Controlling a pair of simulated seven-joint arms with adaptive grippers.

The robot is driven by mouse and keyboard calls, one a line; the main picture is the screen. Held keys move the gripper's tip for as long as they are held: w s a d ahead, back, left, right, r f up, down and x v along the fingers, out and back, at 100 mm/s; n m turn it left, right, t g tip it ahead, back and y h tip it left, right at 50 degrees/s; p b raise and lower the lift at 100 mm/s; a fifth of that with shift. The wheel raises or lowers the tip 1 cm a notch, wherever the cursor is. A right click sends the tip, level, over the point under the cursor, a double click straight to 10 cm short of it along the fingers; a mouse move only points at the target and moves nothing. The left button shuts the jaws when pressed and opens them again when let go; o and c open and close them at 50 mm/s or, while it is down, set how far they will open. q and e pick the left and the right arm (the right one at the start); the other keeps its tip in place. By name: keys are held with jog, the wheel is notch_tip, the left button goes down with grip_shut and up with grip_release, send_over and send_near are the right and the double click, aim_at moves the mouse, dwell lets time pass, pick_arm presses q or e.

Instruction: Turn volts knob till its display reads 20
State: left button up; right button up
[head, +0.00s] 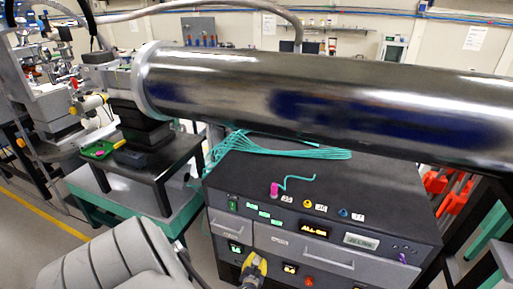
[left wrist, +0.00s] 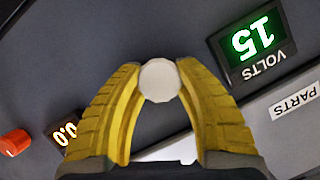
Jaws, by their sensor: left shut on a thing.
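The volts display (left wrist: 253,42) is a lit green readout with the word VOLTS beside it, upside down in the left wrist view. It appears to read 15. In the head view the same display (head: 236,248) is small on the front of the black cabinet. The volts knob (left wrist: 160,80) is pale and round, between the yellow fingertips of my left gripper (left wrist: 159,84). The fingers are shut on it from both sides. In the head view my left gripper (head: 254,266) is at the cabinet front and hides the knob.
An orange readout (left wrist: 66,132) and a red knob (left wrist: 14,143) are to one side, with a PARTS label (left wrist: 295,101) on the other. The black cabinet (head: 370,190) carries teal cables (head: 290,152) and small coloured connectors. A large dark cylinder (head: 320,105) spans above it.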

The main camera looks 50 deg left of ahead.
pick_arm(q)
jog(key=shift+w+r+m+y, duration=0.1)
jog(key=shift+m+y, duration=0.5)
jog(key=shift+m, duration=0.2)
jog(key=o, duration=1.3)
jog(key=shift+d, duration=0.1)
jog(key=shift+s+d, duration=0.35)
jog(key=shift+s, duration=0.05)
jog(key=shift+v, duration=3.2)
jog(key=shift+r, duration=0.15)
